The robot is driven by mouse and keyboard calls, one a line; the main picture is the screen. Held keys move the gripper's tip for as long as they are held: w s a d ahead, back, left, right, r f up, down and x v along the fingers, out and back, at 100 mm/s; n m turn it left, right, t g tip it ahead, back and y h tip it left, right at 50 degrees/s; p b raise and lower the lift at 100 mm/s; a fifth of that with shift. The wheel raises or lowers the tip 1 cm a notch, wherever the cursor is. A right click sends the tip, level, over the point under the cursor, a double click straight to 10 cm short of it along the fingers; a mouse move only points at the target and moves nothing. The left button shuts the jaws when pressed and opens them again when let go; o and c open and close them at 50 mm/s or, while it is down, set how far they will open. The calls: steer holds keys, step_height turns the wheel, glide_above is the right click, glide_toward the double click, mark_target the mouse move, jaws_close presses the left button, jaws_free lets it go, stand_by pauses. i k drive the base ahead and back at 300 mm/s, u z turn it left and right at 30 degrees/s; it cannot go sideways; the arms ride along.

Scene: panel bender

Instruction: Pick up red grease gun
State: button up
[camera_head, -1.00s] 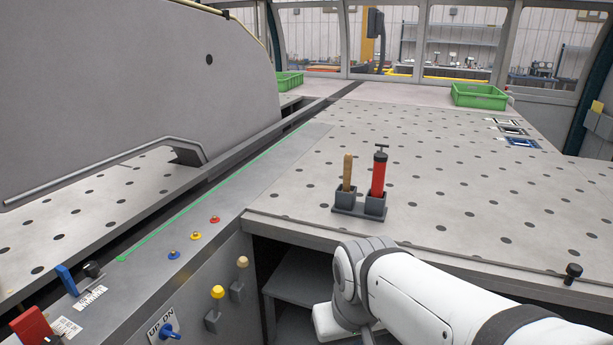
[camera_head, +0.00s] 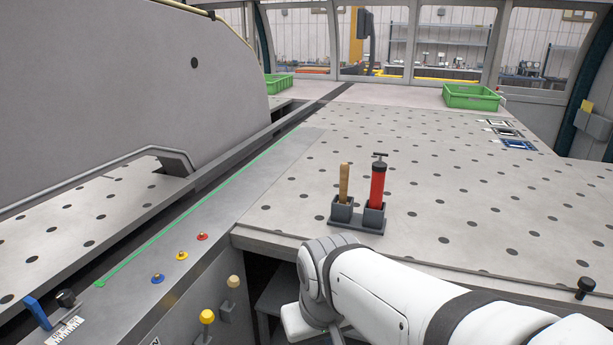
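The red grease gun (camera_head: 377,187) stands upright in the right cup of a small dark grey two-cup holder (camera_head: 357,226). It has a black cap and a T-shaped handle on top. The holder sits near the front edge of the perforated table. A wooden-handled tool (camera_head: 343,183) stands in the left cup. My white arm reaches in from the lower right, its wrist in front of and below the table edge. My gripper's fingers are not visible; the lower picture edge cuts off that end of the arm.
The perforated table (camera_head: 440,190) is mostly clear around the holder. A black knob (camera_head: 586,287) stands at the right front. Green bins (camera_head: 470,97) are at the back. Coloured buttons (camera_head: 181,256) and a yellow-topped lever (camera_head: 206,318) are at the left front. A large grey panel (camera_head: 120,90) rises at left.

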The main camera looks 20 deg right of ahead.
mark_target(379, 167)
steer(key=z, duration=0.05)
steer(key=i, duration=0.8)
steer(key=z, duration=1.2)
